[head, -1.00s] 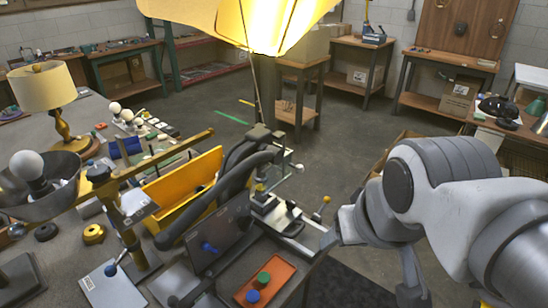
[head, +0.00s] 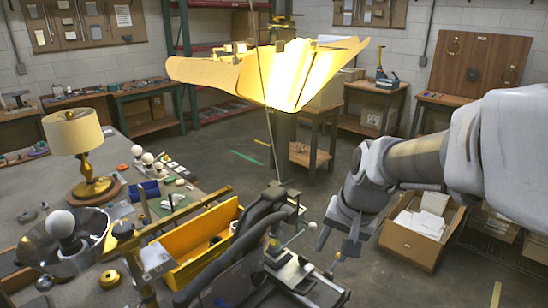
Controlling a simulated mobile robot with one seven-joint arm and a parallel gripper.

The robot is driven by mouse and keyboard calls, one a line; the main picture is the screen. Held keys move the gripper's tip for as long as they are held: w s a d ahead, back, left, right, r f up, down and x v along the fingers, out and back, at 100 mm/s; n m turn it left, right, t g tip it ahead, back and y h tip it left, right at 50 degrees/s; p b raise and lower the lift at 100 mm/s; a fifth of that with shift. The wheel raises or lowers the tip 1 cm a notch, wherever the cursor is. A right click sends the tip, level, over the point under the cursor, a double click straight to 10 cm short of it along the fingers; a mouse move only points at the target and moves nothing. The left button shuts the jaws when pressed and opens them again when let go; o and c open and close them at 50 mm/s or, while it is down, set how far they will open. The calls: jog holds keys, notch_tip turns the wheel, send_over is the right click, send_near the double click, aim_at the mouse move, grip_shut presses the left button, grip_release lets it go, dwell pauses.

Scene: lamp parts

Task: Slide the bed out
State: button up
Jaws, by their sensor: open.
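The machine with a curved black arm (head: 228,248) stands at the near edge of the workbench. A metal sliding plate with small levers, which looks like the bed (head: 292,274), sits at its right side. The lower part of the machine is cut off by the bottom edge of the picture. My gripper (head: 336,247) is open and empty. Its fingers point down, to the right of the plate and its levers, and appear apart from them.
A yellow bin (head: 195,252) lies behind the machine. A brass lamp (head: 90,170) and loose parts cover the bench at left. A bright yellow shade (head: 285,75) hangs above. A cardboard box (head: 420,232) stands on the floor at right. Open floor lies beyond the bench.

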jog(key=w+d+f+m+g+p, duration=0.1)
jog(key=w+f+m+g+p, duration=0.1)
jog(key=w+f+m+p, duration=0.4)
jog(key=n+b, duration=0.2)
send_near(310, 288)
jog(key=f, duration=0.5)
jog(key=a+f, duration=0.1)
jog(key=f, duration=0.1)
jog(key=shift+w+f, duration=0.4)
grip_shut()
dwell(1.1)
